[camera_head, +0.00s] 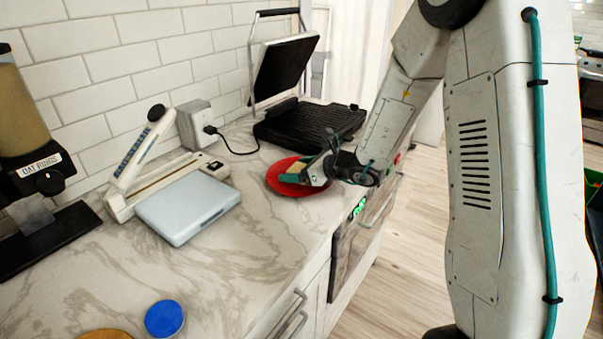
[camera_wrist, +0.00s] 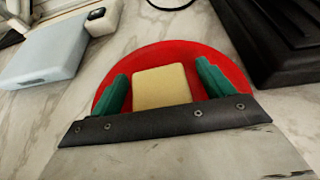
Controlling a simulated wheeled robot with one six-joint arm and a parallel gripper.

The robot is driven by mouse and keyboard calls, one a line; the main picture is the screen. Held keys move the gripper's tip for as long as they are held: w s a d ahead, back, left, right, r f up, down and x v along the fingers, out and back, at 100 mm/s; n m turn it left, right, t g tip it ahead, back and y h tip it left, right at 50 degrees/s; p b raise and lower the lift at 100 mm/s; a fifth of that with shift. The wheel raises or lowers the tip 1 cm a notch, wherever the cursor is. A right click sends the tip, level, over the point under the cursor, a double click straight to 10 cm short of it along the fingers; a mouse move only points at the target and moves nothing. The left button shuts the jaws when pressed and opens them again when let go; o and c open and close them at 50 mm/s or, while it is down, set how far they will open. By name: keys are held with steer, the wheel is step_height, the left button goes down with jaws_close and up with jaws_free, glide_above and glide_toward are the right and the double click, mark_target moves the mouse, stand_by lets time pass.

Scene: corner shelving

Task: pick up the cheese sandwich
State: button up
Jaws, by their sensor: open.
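The cheese sandwich shows in the wrist view as a pale yellow square slab (camera_wrist: 161,87) on a red round plate (camera_wrist: 185,52). My gripper (camera_wrist: 160,86) is open, with one green finger on each side of the slab. I cannot tell whether either finger touches it. The dark gripper bar hides the near part of the plate. In the head view, my gripper (camera_head: 305,174) is low over the red plate (camera_head: 283,186) on the counter, and the sandwich is mostly hidden there.
An open black press grill (camera_head: 300,122) stands just behind the plate. A sealer-like device with a pale blue pad (camera_head: 187,207) is to the left. A dispenser (camera_head: 35,130) is at far left. A blue disc (camera_head: 164,318) lies in front. The marble counter (camera_head: 250,255) between is clear.

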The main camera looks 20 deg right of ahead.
steer(key=c, duration=1.1)
steer(key=shift+r, duration=0.1)
